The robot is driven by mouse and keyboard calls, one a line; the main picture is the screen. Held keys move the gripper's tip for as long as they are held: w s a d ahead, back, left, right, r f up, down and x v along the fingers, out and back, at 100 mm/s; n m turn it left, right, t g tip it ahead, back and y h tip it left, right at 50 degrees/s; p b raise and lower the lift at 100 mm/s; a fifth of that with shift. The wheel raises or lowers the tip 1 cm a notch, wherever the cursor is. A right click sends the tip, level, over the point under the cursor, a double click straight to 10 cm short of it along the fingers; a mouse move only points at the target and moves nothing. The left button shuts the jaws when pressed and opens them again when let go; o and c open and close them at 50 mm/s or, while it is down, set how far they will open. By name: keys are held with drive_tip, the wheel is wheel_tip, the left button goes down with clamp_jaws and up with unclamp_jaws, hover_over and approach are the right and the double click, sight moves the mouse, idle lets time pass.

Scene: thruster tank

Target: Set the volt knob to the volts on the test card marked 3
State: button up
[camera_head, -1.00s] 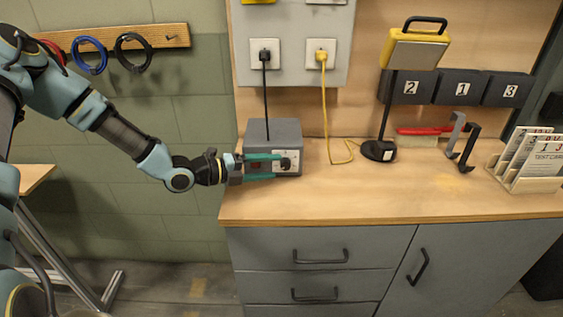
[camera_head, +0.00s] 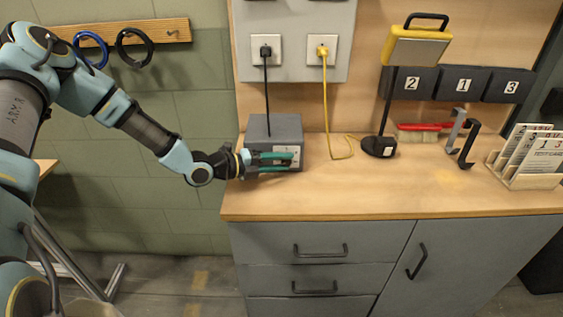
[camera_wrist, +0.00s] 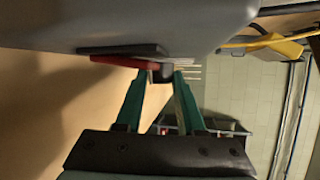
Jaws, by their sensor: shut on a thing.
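The grey power box (camera_head: 274,127) stands at the left end of the bench, with a pale panel and dark window on its front. My gripper (camera_head: 290,161) is at that front, its two green fingers one above the other. In the wrist view, the fingers (camera_wrist: 162,78) are shut on the small dark knob (camera_wrist: 163,72), beside a red part (camera_wrist: 124,61) of the box. The knob's pointer and scale cannot be read. The test cards (camera_head: 540,153) stand in a wooden holder (camera_head: 535,183) at the far right; their volts are too small to read.
A black cord (camera_head: 266,90) and a yellow cord (camera_head: 325,100) hang from wall sockets. The bench top (camera_head: 400,190) is clear in front.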

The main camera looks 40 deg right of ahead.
clamp_jaws()
drive_tip(key=shift+r, duration=0.1)
